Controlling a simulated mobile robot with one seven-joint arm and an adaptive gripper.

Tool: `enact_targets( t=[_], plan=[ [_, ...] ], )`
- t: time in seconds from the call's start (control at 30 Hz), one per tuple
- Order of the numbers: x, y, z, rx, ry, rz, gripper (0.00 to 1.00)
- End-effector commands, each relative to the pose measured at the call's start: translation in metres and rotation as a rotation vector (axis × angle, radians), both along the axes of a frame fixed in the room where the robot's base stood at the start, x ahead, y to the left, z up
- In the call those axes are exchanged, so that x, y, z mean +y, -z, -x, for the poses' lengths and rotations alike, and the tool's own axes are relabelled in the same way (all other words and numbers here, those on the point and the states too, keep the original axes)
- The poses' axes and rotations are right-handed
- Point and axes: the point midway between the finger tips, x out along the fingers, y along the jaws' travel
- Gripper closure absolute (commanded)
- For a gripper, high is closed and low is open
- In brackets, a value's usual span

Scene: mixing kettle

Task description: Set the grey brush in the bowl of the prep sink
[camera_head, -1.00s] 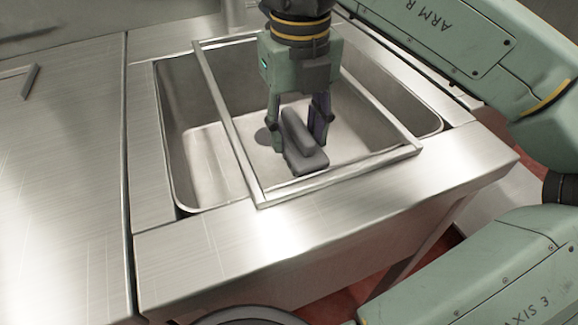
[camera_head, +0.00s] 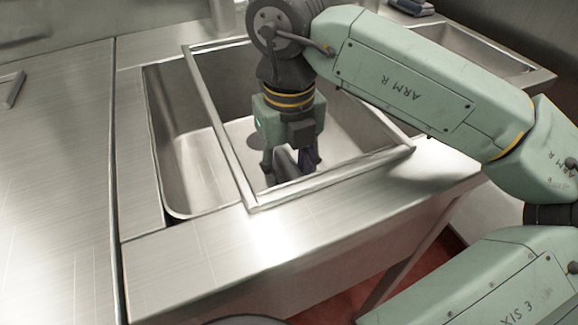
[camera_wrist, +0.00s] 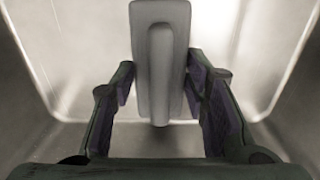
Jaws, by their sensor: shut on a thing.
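My gripper (camera_head: 289,166) points down inside the bowl of the prep sink (camera_head: 192,150). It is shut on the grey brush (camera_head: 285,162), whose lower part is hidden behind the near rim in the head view. In the wrist view the brush (camera_wrist: 160,55) is a long rounded grey bar on a wider grey block, between my gripper's two fingers (camera_wrist: 162,85). The bowl's pale floor (camera_wrist: 75,60) lies below it. I cannot tell whether the brush touches the floor.
A rectangular metal frame (camera_head: 222,133) lies across the bowl's right part, and my gripper reaches down through it. A second basin (camera_head: 470,50) lies at the back right, with a dark object (camera_head: 412,6) beyond.

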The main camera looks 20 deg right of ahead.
Motion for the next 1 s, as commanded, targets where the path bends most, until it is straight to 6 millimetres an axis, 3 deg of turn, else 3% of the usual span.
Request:
enact_targets(
  t=[0.3,0.67,0.77,1.0],
  plan=[
    [0.0,0.0,0.0,0.0,0.0,0.0,0.4],
    [0.0,-0.003,0.0,0.0,0.0,0.0,0.39],
    [0.0,-0.011,0.0,-0.001,0.001,0.002,0.39],
    [-0.001,-0.061,-0.001,-0.002,0.003,0.003,0.39]
  ],
)
